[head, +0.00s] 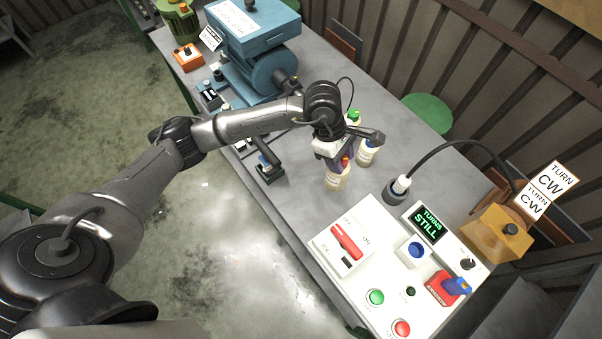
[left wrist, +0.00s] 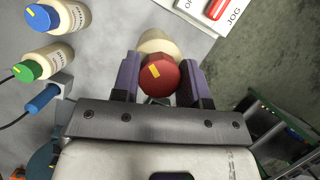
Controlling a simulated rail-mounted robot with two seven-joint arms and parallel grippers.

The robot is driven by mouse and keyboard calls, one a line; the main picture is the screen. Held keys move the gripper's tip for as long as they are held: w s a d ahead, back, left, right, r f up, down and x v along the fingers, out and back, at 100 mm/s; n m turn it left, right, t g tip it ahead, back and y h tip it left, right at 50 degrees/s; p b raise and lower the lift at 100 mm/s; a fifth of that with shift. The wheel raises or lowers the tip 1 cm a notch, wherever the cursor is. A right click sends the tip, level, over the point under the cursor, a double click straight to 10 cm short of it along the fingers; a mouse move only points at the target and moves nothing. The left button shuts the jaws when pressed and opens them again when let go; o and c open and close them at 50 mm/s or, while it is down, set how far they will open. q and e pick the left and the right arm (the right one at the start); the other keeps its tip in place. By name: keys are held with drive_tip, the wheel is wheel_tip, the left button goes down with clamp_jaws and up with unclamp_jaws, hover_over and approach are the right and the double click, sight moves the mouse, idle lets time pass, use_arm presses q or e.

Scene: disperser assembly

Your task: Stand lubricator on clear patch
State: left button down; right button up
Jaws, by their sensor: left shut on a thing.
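My left gripper (head: 340,160) is shut on a cream bottle with a red cap (head: 337,182). In the left wrist view the red cap (left wrist: 160,75) sits between the two purple-grey fingers, with the cream body beyond it. The bottle looks about upright over the grey table; I cannot tell whether its base touches the top. A blue-capped bottle (head: 367,153) and a green-capped bottle (head: 353,118) stand behind it, partly hidden by my arm; both also show at the left of the left wrist view. My right gripper is not in view.
A white control panel (head: 385,285) with a red switch, buttons and a "TURNS STILL" display fills the near end of the table. A lamp-like post with a black cable (head: 397,190) stands beside it. A blue machine (head: 258,70) stands at the far end. Bare grey tabletop (head: 420,150) lies right of the bottles.

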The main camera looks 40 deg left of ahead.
use_arm(q)
drive_tip(key=shift+a+n, duration=0.2)
drive_tip(key=shift+n, duration=0.1)
drive_tip(key=a+f+p, duration=0.2)
drive_tip(key=a+f, duration=0.9)
drive_tip(key=shift+s+a, duration=0.25)
drive_tip(key=shift+s, duration=0.2)
drive_tip(key=shift+f, duration=0.15)
drive_tip(key=c, duration=0.6)
unclamp_jaws()
drive_tip(key=shift+c, duration=0.2)
